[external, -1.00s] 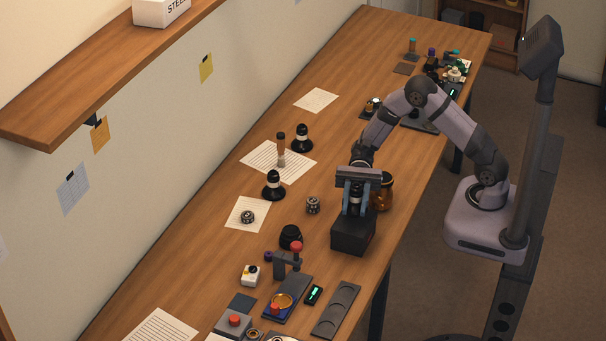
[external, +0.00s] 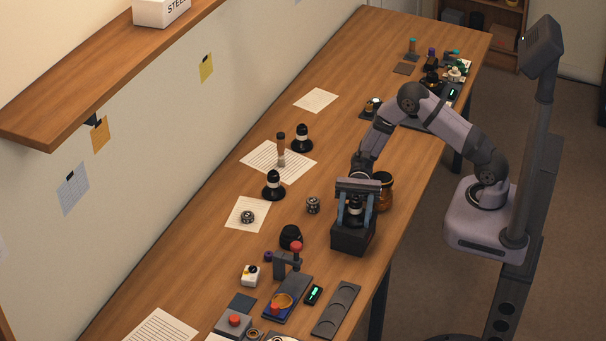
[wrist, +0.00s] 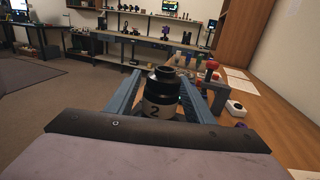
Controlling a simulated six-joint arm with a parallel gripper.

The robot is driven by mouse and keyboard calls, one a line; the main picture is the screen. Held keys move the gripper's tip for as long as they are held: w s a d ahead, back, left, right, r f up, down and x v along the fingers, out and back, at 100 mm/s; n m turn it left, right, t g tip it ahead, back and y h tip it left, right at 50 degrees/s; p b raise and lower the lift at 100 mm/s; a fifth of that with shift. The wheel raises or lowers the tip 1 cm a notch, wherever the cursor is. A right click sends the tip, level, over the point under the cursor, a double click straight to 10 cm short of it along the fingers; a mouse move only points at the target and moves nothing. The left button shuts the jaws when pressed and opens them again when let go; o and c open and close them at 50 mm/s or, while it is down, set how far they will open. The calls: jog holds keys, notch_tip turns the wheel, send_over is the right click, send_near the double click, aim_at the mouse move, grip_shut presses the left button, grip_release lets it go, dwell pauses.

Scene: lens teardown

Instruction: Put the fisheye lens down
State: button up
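A black lens with a white band marked "2" (wrist: 158,100) stands upright between my fingers in the wrist view; I take it to be the fisheye lens. In the external view this lens (external: 355,209) sits at the top of a dark box (external: 351,238) near the table's right edge. The box hides its lower part. My gripper (external: 355,213) points down over the box. Its blue fingers are spread, one on each side of the lens, and in the wrist view (wrist: 160,78) gaps show beside it.
A brown jar (external: 385,190) stands close behind the box. Two similar black lenses with white bands (external: 273,186) (external: 302,139) stand on the table to the left. A black round part (external: 290,237) and a red-knobbed press (external: 287,262) are front left.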

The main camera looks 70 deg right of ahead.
aim_at(356, 199)
jog(key=shift+r, duration=0.15)
jog(key=shift+w+d, duration=0.1)
jog(key=shift+d, duration=0.1)
jog(key=v, duration=0.1)
jog(key=b+v, duration=0.1)
jog(key=shift+w+d+r, duration=0.1)
jog(key=shift+d+r, duration=0.2)
jog(key=shift+d, duration=0.1)
notch_tip(356, 199, up, 5)
jog(key=shift+f+b, duration=0.1)
jog(key=shift+b, duration=0.3)
jog(key=shift+r, duration=0.8)
jog(key=shift+a, duration=0.1)
